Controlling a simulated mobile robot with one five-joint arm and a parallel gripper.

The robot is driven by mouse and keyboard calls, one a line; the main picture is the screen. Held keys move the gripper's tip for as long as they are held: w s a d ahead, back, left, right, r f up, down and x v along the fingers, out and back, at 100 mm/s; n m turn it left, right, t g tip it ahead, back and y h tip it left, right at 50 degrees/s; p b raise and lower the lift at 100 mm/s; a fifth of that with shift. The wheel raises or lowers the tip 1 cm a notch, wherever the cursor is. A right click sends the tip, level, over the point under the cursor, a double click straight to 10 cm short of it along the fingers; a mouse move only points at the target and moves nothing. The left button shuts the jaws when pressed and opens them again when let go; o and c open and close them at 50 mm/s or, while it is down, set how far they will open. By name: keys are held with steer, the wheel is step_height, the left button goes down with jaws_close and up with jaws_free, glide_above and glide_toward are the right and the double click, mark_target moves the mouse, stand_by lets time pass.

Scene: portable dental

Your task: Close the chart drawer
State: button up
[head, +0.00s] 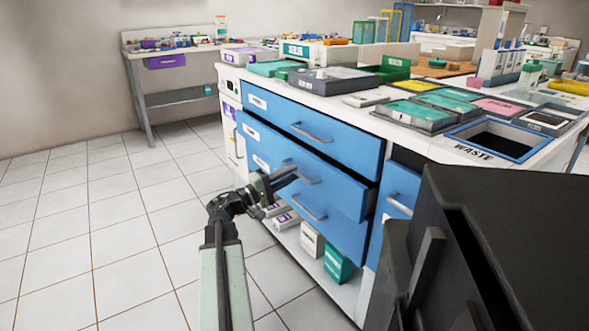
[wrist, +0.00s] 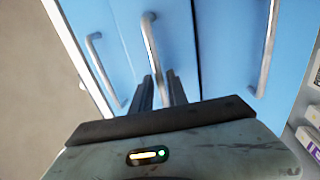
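A white cabinet holds three blue drawers, one above another. The middle drawer (head: 343,186) stands partly out, its front ahead of the top drawer (head: 350,145), with a dark gap at its right end. I take it as the chart drawer; its label is too small to read. The bottom drawer (head: 345,232) looks shut. My gripper (head: 290,172) is at the middle drawer's bar handle (head: 308,178). In the wrist view, my gripper's fingers (wrist: 160,82) are apart, and the handle (wrist: 152,40) reaches down between their tips. Contact with it is unclear.
The countertop above carries trays, boxes and a waste opening (head: 495,141). Boxes, one of them green (head: 337,263), stand on the low shelf under the drawers. A side table (head: 180,97) stands at the back left. The tiled floor (head: 110,225) to the left is clear.

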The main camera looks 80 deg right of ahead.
steer(key=shift+x, duration=0.95)
jaws_close()
stand_by(0.7)
